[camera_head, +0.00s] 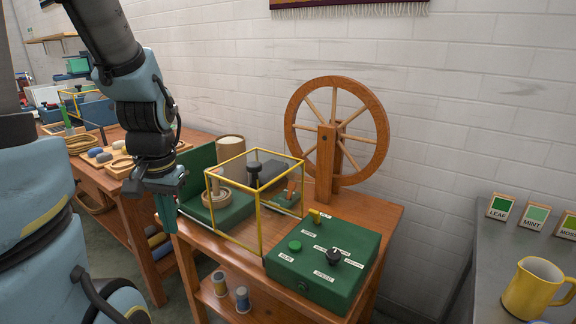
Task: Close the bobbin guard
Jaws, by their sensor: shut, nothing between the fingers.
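The bobbin guard (258,215) is a clear box with a yellow frame. It stands on the wooden spinning-wheel table, between the green back panel and the green control box. A dark upright spindle part (254,173) and a pale wooden ring (217,197) show through or beside its clear walls. I cannot tell from this view whether the guard is fully seated. My gripper (167,226) hangs pointing down, left of the guard and apart from it, in front of the table's left edge. Its fingers are together and empty.
The green control box (318,283) has a green button, a black knob and a yellow lever. A wooden wheel (377,133) rises behind the guard. Thread spools (242,298) stand on the lower shelf. A grey table with a yellow jug (532,290) is at right.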

